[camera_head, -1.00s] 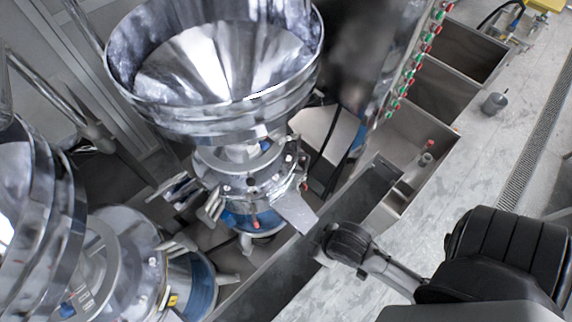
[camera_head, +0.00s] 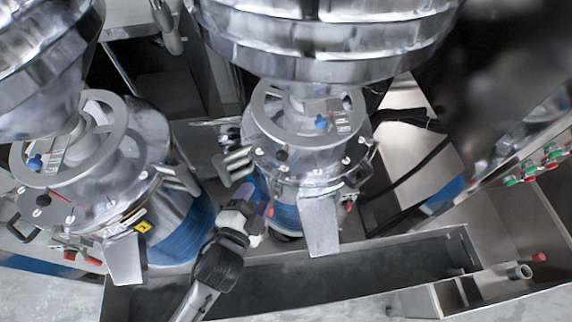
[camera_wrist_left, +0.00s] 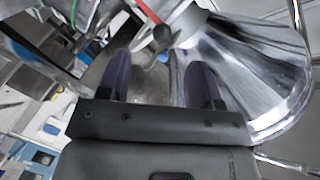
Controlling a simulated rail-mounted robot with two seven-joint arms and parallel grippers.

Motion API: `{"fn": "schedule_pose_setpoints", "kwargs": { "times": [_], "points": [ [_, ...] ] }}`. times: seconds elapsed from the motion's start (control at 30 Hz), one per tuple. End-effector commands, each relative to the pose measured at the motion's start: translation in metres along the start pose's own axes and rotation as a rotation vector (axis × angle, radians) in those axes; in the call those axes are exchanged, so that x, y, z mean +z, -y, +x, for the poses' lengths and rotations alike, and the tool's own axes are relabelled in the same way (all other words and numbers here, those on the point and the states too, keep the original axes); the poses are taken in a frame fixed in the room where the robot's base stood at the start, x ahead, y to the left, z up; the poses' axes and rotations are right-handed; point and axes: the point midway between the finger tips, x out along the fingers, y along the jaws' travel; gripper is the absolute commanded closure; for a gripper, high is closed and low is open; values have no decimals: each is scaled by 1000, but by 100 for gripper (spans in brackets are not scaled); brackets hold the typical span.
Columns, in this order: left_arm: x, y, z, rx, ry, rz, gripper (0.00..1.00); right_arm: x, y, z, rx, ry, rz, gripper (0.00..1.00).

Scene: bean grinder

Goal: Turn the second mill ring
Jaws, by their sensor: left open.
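Two steel mills stand side by side in the head view. The right-hand mill has a grey ring (camera_head: 268,122) below its large hopper (camera_head: 320,45), with short grey handles (camera_head: 236,165) on its left side. The left-hand mill has a similar ring (camera_head: 112,145). My left gripper (camera_head: 246,212) is between the mills, low beside the right-hand mill's blue base; contact cannot be told. My right gripper is not in view.
A steel trough (camera_head: 350,272) runs in front of the right-hand mill. Metal outlet chutes (camera_head: 321,226) stick out from the mills. Black cables (camera_head: 415,165) hang at the right, near a panel of red and green buttons (camera_head: 530,170). A shiny metal cone (camera_wrist_left: 255,80) fills the wrist view's right side.

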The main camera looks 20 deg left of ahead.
Motion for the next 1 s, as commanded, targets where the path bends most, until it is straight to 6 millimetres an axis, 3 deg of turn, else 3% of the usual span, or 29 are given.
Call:
{"fn": "schedule_pose_setpoints", "kwargs": {
  "times": [0.03,0.1,0.37,1.0],
  "points": [
    [1,-9,5,-32,-31,33,41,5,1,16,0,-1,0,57],
    [-4,-9,8,-69,-67,75,41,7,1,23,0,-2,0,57],
    [-15,-5,21,-131,-121,143,41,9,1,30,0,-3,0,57],
    [-29,8,124,-130,-120,142,41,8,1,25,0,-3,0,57]
  ]
}}
